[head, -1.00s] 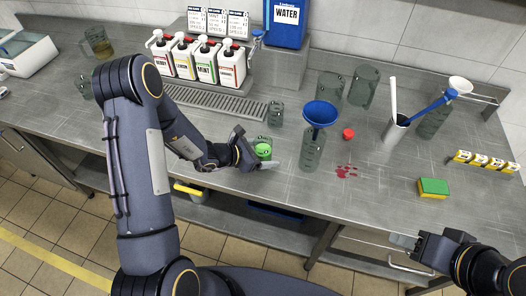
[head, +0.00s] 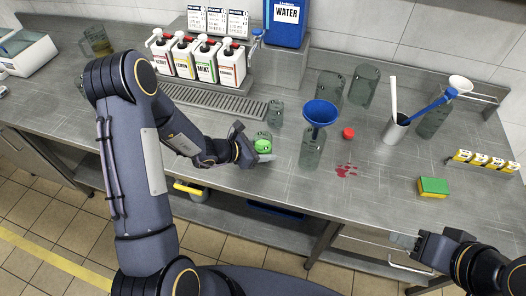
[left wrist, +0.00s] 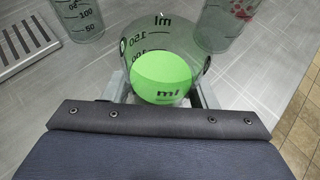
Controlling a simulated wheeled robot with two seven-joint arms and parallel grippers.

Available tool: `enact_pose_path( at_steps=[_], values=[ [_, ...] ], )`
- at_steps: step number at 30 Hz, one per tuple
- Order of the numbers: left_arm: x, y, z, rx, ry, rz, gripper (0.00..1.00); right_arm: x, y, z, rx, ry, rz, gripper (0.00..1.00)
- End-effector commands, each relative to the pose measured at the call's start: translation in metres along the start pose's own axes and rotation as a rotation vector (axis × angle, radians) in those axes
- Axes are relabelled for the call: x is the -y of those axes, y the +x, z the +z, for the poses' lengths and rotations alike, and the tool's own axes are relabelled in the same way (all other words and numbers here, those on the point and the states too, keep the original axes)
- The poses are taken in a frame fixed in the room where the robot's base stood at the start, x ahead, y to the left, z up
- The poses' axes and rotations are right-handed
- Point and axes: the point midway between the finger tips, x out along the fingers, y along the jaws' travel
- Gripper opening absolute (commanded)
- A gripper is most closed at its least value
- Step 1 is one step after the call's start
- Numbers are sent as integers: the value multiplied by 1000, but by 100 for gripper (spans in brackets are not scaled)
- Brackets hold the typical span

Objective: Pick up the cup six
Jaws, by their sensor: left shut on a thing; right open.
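My left gripper (head: 254,146) is shut on a clear measuring cup with bright green contents (head: 263,146). Its number is too small to read in the head view. In the left wrist view the green cup (left wrist: 160,72) stands between the two fingers, with its open rim and ml scale showing. A gap between the cup's base and the counter cannot be made out. My right gripper (head: 404,243) is open and empty at the lower right, by the counter's front edge.
A clear cup (head: 275,112) stands just behind the held one. A tall vessel with a blue funnel (head: 320,113) stands to its right. A red cap (head: 348,133), a red spill (head: 346,171) and a sponge (head: 433,187) lie further right. Syrup bottles (head: 205,64) stand behind the drip grate (head: 215,101).

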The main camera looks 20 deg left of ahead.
Motion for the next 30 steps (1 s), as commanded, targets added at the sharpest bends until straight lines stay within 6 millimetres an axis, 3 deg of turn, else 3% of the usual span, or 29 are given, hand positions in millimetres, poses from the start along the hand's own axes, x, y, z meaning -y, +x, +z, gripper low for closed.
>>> enact_pose_path(
  at_steps=[3, 10, 19, 24, 30],
  values=[
    [4, -10, 21, 6, 6, 2, 26, -1, 2, 1, 0, 0, 0, 45],
    [51, -36, 68, 8, 8, 0, 26, -6, 13, 6, 0, 0, 0, 45],
    [118, -48, 92, 5, 5, -1, 26, -16, 34, 18, 0, 0, 0, 45],
    [136, -52, 100, 4, 3, -1, 26, -18, 39, 20, 0, 0, 0, 45],
    [141, -54, 103, 2, 0, 1, 26, -18, 39, 20, 0, 0, 0, 45]
  ],
)
